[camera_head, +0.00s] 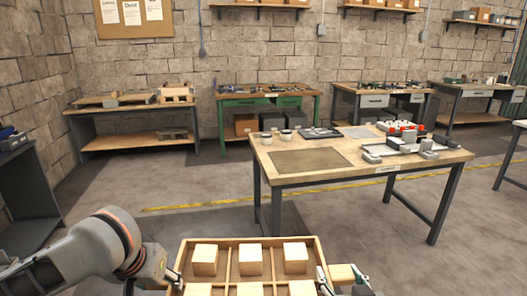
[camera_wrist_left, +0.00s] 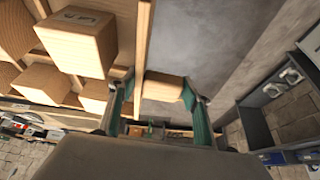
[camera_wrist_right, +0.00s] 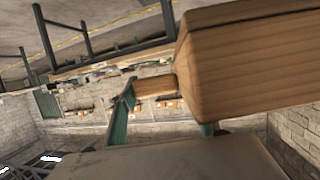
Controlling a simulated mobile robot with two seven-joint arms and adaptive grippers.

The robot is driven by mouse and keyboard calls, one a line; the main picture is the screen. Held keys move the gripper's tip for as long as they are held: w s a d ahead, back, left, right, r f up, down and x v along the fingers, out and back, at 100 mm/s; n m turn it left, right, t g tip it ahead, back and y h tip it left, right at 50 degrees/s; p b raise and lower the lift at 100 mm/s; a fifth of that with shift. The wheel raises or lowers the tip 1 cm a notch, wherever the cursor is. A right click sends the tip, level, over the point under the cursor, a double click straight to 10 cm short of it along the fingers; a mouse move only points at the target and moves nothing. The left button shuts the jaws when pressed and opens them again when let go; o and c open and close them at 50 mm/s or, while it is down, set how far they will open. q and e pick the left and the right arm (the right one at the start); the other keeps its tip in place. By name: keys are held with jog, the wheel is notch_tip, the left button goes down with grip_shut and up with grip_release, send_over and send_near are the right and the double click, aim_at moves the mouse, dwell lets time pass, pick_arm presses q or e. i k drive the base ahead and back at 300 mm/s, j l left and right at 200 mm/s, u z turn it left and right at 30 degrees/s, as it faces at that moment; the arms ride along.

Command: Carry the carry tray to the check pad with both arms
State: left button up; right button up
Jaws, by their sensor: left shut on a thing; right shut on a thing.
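The carry tray (camera_head: 238,245) is a wooden divided tray at the bottom of the head view, in front of me, with several wooden blocks (camera_head: 251,259) in its compartments. My left gripper (camera_head: 172,278) is shut on the tray's left handle; the handle (camera_wrist_left: 164,87) shows between its fingers in the left wrist view. My right gripper (camera_head: 328,280) is shut on the right handle, seen in the right wrist view (camera_wrist_right: 155,86). The tray looks held up, apart from the table. A flat brown rectangle on the table ahead (camera_head: 308,160) looks like the check pad; its top is bare.
The wooden table (camera_head: 410,172) ahead bears small cups (camera_head: 286,135), a dark tray (camera_head: 320,132), and grey and red parts (camera_head: 405,140) at the right. Workbenches (camera_head: 268,97) line the back wall. Open floor (camera_head: 185,225) lies between me and the table.

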aim_at(309, 160)
jog(key=i+z, duration=0.3)
jog(key=i, duration=0.4)
jog(key=i+z, duration=0.45)
jog(key=i, duration=0.15)
jog(key=i+j+z, duration=0.1)
jog(key=i+z, duration=0.3)
jog(key=i, duration=0.25)
jog(key=i+z, duration=0.1)
jog(key=i, duration=0.65)
jog(key=i+l+u, duration=0.2)
jog(key=i, duration=0.5)
jog(key=i+j+u, duration=0.1)
jog(key=u, duration=1.25)
